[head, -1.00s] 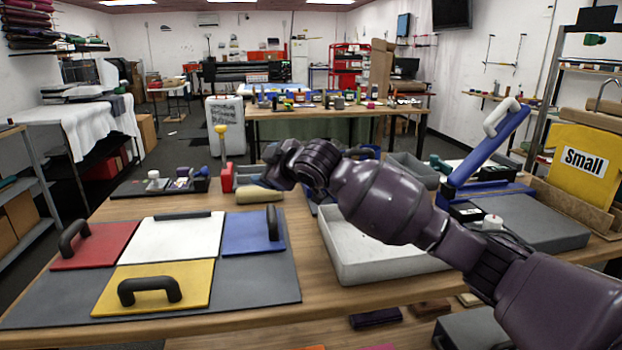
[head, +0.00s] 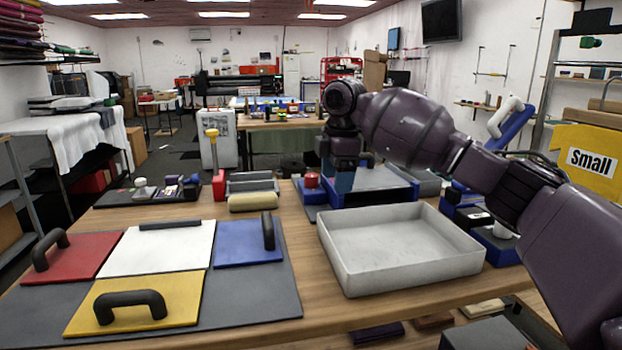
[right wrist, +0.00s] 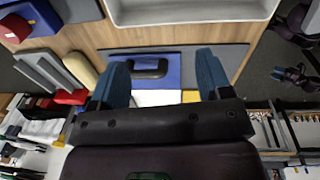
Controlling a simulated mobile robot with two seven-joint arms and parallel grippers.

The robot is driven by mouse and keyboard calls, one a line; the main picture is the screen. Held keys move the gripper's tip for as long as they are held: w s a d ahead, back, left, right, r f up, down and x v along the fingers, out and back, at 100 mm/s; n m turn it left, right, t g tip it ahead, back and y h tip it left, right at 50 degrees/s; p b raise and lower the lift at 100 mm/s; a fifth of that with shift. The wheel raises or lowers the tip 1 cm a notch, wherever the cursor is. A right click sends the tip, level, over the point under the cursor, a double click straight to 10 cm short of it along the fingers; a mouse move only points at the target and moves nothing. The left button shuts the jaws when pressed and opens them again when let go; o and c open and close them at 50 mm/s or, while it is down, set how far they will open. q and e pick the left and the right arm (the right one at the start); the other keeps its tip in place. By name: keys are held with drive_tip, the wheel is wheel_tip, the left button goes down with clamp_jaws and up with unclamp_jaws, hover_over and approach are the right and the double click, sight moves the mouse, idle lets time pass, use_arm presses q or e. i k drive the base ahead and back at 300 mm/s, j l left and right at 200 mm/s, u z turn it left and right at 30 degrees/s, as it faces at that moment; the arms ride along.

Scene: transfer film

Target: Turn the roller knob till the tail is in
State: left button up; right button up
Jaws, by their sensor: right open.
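A round red knob (head: 312,180) stands on a dark blue base (head: 314,196), at the left side of a blue-framed machine (head: 418,186) with a pale, glossy top. Part of the knob also shows in the right wrist view (right wrist: 15,28), at the upper left corner. My right gripper (head: 343,178) points down just right of the knob, apart from it. In the right wrist view its two blue fingers (right wrist: 163,65) are spread and empty. I cannot make out a film tail; the arm hides part of the machine. My left gripper is not in view.
A white tray (head: 345,275) stands in front of the machine. A grey mat (head: 272,302) holds red, white, yellow and blue panels with black handles. A cream roll (head: 252,202) and a grey rack (head: 250,184) lie left of the knob. Bare wood shows between mat and tray.

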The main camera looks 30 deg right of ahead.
sight(311, 180)
drive_tip(key=i+l, duration=0.2)
drive_tip(key=i, duration=0.3)
drive_tip(key=i+l, duration=0.2)
drive_tip(key=i, duration=0.25)
